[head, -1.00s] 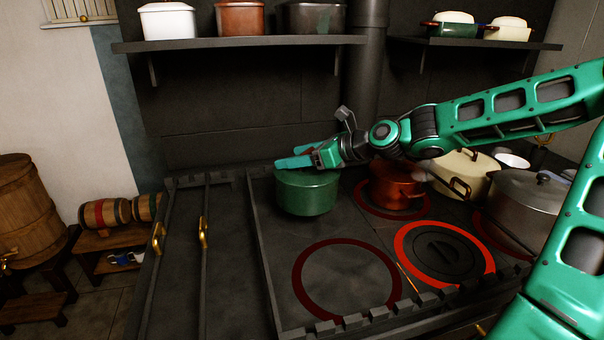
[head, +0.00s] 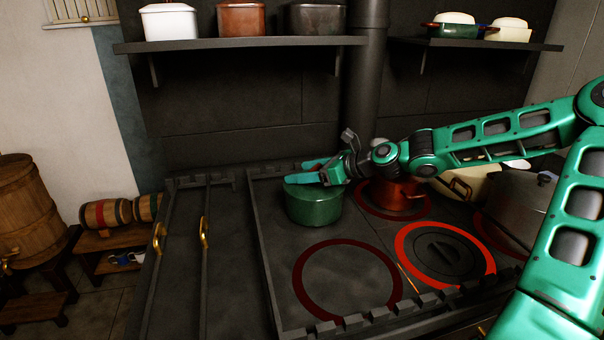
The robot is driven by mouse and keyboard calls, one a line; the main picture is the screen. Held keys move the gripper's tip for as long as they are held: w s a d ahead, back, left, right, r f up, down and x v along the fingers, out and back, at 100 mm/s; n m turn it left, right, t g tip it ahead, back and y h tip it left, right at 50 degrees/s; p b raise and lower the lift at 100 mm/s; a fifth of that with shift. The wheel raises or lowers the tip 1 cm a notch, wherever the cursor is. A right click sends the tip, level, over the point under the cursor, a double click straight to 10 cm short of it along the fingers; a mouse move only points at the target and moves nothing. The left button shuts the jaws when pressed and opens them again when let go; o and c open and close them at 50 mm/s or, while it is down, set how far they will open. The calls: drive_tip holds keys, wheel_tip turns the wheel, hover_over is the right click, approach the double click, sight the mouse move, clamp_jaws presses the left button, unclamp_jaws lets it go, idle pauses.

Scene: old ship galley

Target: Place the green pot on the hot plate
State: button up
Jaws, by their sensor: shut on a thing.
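The green pot (head: 314,208) is at the back left of the stove top, upright. My gripper (head: 312,174) reaches in from the right and is shut on it at its top edge. My fingers hide part of the pot's top. I cannot tell whether its base touches the stove or hangs just above it. A hot plate (head: 440,252) with a bright red ring around a black disc is at the front right of the stove, apart from the pot. A dimmer dark red ring (head: 300,287) marks an empty plate in the front middle.
A copper-red pot (head: 388,198) stands on a back ring, behind my arm. A cream pot (head: 478,182) and a large grey pot (head: 514,205) stand to the right. A low notched rail (head: 385,315) edges the stove front. Shelves with pots hang above.

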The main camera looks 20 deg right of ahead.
drive_tip(key=o, duration=2.1)
drive_tip(key=v, duration=1)
drive_tip(key=shift+s+d, duration=0.1)
drive_tip(key=shift+d, duration=0.15)
drive_tip(key=shift+v, duration=0.8)
drive_tip(key=shift+s, duration=0.1)
